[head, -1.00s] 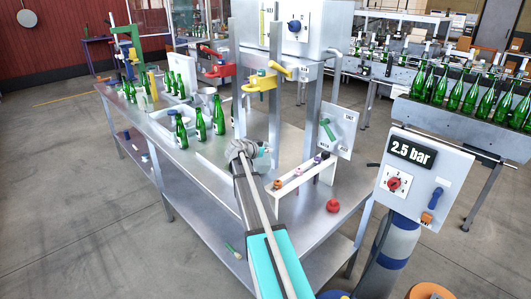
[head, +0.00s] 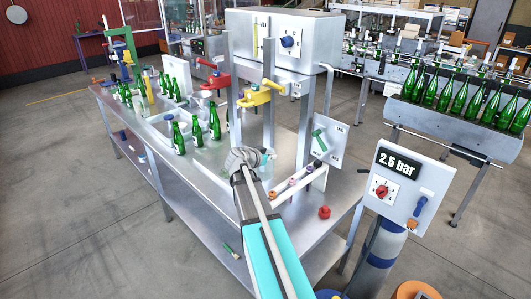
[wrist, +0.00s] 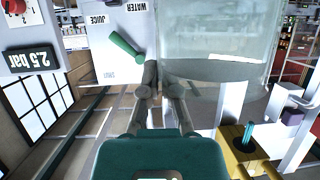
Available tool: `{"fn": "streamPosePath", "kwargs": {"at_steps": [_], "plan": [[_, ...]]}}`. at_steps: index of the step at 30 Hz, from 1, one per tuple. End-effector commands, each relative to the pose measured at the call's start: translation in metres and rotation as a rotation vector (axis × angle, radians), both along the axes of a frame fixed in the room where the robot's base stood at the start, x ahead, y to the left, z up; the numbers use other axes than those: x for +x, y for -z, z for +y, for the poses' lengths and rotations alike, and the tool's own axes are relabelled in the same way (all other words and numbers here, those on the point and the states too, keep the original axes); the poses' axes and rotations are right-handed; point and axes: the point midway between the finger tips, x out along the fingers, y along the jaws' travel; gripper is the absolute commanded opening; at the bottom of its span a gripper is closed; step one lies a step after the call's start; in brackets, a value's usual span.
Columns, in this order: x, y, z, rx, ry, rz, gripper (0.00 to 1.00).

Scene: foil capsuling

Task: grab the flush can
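A large clear vessel, which looks like the flush can, fills the upper middle of the wrist view (wrist: 215,45), with a dark oval surface inside it. In the head view a pale see-through shape, probably the same can, shows beside the end of my arm over the table. My gripper (wrist: 162,92) is at the near left edge of the can in the wrist view. Its grey fingers are close to each other. I cannot tell whether they touch the can or hold part of it. In the head view my wrist hides most of the fingers.
A steel table (head: 213,215) carries green bottles (head: 197,135), a red valve (head: 216,80), a yellow valve (head: 257,96) and a red knob (head: 324,212). A panel with a green lever (head: 321,140) stands close by. A 2.5 bar control box (head: 405,178) is at right.

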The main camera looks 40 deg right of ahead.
Motion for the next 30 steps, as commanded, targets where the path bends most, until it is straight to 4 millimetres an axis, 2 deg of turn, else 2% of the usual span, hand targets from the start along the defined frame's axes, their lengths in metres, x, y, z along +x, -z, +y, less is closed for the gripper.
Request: {"fn": "streamPosePath", "kwargs": {"at_steps": [1,7,30], "plan": [[-0.0068,-0.0044,0.0024,0.000,0.000,0.000,0.00],[-0.0150,-0.0074,0.0054,0.000,0.000,0.000,0.00],[-0.0157,-0.0096,0.0055,0.000,0.000,0.000,0.00]]}}
